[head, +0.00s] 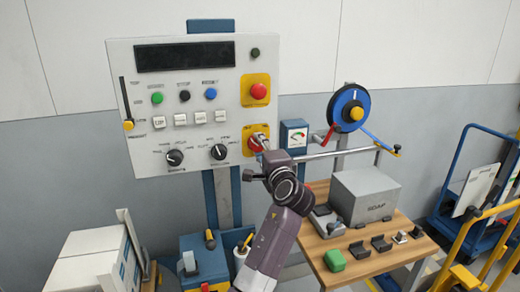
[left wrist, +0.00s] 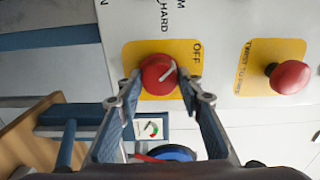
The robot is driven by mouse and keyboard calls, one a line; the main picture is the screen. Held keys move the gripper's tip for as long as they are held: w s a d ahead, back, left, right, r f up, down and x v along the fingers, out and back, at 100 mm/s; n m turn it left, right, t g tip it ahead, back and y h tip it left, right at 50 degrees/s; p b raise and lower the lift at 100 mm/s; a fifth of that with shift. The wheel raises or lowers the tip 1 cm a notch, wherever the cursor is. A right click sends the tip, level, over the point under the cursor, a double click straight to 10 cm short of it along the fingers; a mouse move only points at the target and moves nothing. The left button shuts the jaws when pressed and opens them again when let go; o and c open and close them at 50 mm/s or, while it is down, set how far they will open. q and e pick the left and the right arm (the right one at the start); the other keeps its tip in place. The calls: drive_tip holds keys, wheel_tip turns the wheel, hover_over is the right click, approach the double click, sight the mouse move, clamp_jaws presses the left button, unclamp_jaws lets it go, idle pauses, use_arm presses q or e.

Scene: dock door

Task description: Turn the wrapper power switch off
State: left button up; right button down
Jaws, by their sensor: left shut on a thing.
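The wrapper power switch is a red rotary knob (left wrist: 154,70) on a yellow plate (left wrist: 148,46) in the left wrist view. A white line on the knob slants up to the right, toward the side of the OFF label (left wrist: 197,50). My left gripper (left wrist: 160,84) has its two fingers closed on either side of the knob. In the head view my left gripper (head: 262,145) reaches the lower right of the grey control panel (head: 140,60) and hides most of the knob. My right gripper is in neither view.
A red mushroom button (head: 258,91) sits on a yellow plate above the switch. Two black dials (head: 175,157) (head: 219,151) and coloured buttons lie left of it. A gauge box (head: 294,136), a blue film wheel (head: 350,109) and a wooden table (head: 328,245) stand to the right.

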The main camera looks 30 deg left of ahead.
use_arm(q)
drive_tip(key=shift+f, duration=0.15)
drive_tip(key=o, duration=1.2)
drive_tip(key=shift+c, duration=0.2)
drive_tip(key=v, duration=1.2)
